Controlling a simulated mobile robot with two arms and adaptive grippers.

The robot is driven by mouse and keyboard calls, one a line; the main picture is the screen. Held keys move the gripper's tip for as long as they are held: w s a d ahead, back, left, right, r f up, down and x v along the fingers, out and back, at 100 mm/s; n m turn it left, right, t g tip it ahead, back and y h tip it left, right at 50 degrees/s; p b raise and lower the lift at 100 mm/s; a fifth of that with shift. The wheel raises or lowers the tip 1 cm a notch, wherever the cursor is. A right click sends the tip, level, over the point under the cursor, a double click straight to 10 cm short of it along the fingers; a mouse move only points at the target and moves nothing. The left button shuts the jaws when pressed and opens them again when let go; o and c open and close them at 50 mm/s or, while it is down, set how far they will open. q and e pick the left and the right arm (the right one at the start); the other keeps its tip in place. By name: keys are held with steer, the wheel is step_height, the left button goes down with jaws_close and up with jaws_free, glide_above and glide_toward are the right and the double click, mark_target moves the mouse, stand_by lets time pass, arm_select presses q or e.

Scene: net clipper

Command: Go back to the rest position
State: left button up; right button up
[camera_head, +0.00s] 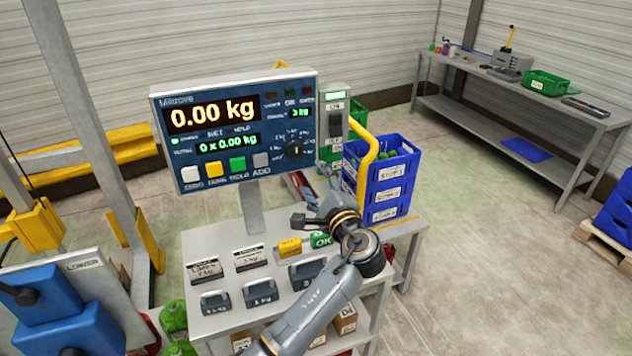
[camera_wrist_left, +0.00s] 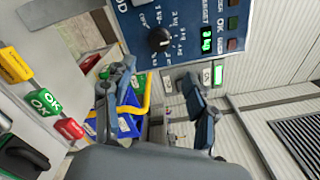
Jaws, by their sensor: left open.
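My left gripper (camera_head: 318,192) is raised in front of the weighing display (camera_head: 235,135), near its lower right corner. Its jaws are apart with nothing between them. In the left wrist view the two fingers of the left gripper (camera_wrist_left: 158,76) stand spread, with the display's dial and a switch box beyond them. My left arm comes up from the bottom, over the right part of the grey bench (camera_head: 228,322). My right gripper shows in neither view.
Grey weights (camera_head: 261,292), small label signs (camera_head: 250,257) and a green OK block (camera_head: 321,239) stand on the bench close to my arm. Blue stacked crates (camera_head: 386,190) and a yellow post (camera_head: 367,160) are behind the gripper. Open floor (camera_head: 485,240) lies to the right.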

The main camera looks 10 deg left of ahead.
arm_select(q)
steer(key=s+a+f+n+g+h, duration=0.2)
steer(key=s+a+f+n+g, duration=0.15)
steer(key=s+f, duration=0.55)
steer(key=s+a+f+n+g+h, duration=0.2)
steer(key=s+a+f+n+g, duration=0.25)
steer(key=f, duration=0.65)
steer(key=s+a+f+n+g+h, duration=0.1)
steer(key=s+n+h, duration=0.15)
steer(key=s, duration=0.65)
steer(key=s+f+n+g+h, duration=0.1)
steer(key=s+f+n+g, duration=0.15)
steer(key=s, duration=0.65)
steer(key=s+a+f+n+h, duration=0.1)
steer(key=s+n+h, duration=0.15)
steer(key=s, duration=0.65)
step_height(320, 180, down, 30)
steer(key=s+g+b, duration=0.2)
steer(key=b, duration=0.3)
steer(key=s+a+f+b, duration=0.2)
steer(key=s+f+b, duration=0.1)
steer(key=s+f, duration=1.4)
step_height(320, 180, down, 4)
steer(key=shift+a+r+g+y+b, duration=0.1)
steer(key=shift+a+g+y+b, duration=0.05)
steer(key=shift+g+y+b, duration=0.3)
